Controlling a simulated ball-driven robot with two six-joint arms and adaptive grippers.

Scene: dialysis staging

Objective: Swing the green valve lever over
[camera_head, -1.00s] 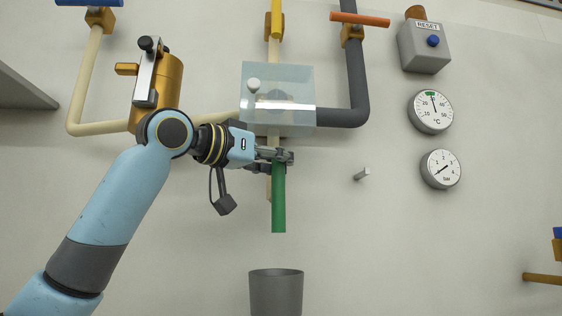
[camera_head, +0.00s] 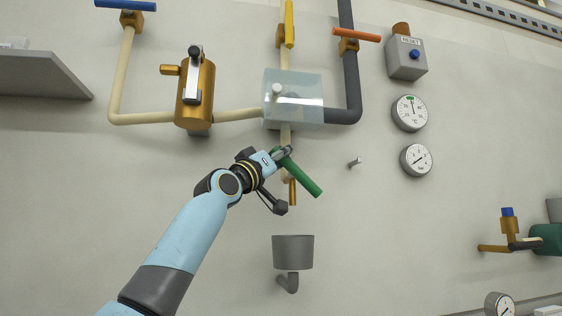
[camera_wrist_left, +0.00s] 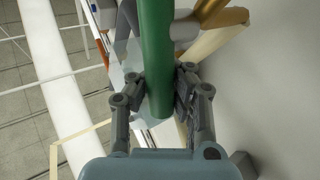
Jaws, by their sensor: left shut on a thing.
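The green valve lever (camera_head: 302,177) is tilted in the head view, running from my gripper down to the right. It sits below the clear box on the cream vertical pipe. My left gripper (camera_head: 283,154) is shut on the lever near its upper left end. The left wrist view also shows the green lever (camera_wrist_left: 157,50) between the two fingers of the left gripper (camera_wrist_left: 160,88). The valve body behind the lever is partly hidden by the gripper. My right gripper is in neither view.
A clear box (camera_head: 309,100) with a white knob is above the lever. A grey funnel-like cup (camera_head: 293,252) is below. A small peg (camera_head: 355,162) sticks out to the right. A brass cylinder (camera_head: 195,95) is up left. Gauges (camera_head: 409,113) and a reset box (camera_head: 406,58) are on the right.

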